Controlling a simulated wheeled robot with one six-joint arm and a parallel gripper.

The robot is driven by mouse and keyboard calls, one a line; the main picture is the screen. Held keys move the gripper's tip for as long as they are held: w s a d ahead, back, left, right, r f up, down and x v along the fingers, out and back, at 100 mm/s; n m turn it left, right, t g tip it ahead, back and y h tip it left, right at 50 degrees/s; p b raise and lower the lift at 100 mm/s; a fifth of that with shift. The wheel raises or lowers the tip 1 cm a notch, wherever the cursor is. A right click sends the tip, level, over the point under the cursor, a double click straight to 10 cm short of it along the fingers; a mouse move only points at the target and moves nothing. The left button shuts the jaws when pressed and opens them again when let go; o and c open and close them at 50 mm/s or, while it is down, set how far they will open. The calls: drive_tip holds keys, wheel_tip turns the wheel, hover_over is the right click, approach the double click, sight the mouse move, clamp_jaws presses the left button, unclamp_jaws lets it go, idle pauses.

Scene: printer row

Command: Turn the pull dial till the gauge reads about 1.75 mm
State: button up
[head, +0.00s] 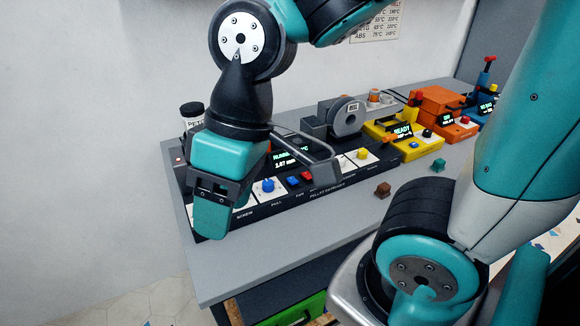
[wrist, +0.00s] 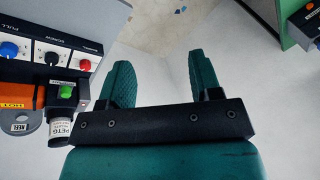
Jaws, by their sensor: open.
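The pull dial (head: 268,186) is a blue knob on a white plate above the word PULL, on the front of a long dark extruder panel (head: 318,187). It also shows at the left edge of the wrist view (wrist: 9,49). The gauge display (head: 287,158) has green text; its lower line looks like 1.87 mm, small and partly hidden by my arm. My gripper (head: 211,218) is open and empty, in front of the panel's left end, left of the dial and apart from it.
The black screw knob (wrist: 52,57) and a red knob (wrist: 84,65) sit beside the dial. A PETG jar (head: 192,112) stands behind my gripper. Yellow and orange machines (head: 437,106) stand right.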

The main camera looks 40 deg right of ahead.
drive_tip(key=w+d+m+h+p, duration=0.1)
drive_tip(key=w+d+m+p, duration=0.1)
drive_tip(key=w+d, duration=0.6)
drive_tip(key=m+h+p, duration=0.3)
hover_over(268, 182)
wheel_tip(268, 182, down, 5)
wheel_tip(268, 182, down, 18)
drive_tip(key=p, duration=0.3)
drive_tip(key=shift+r, duration=0.25)
drive_tip(key=c, duration=0.9)
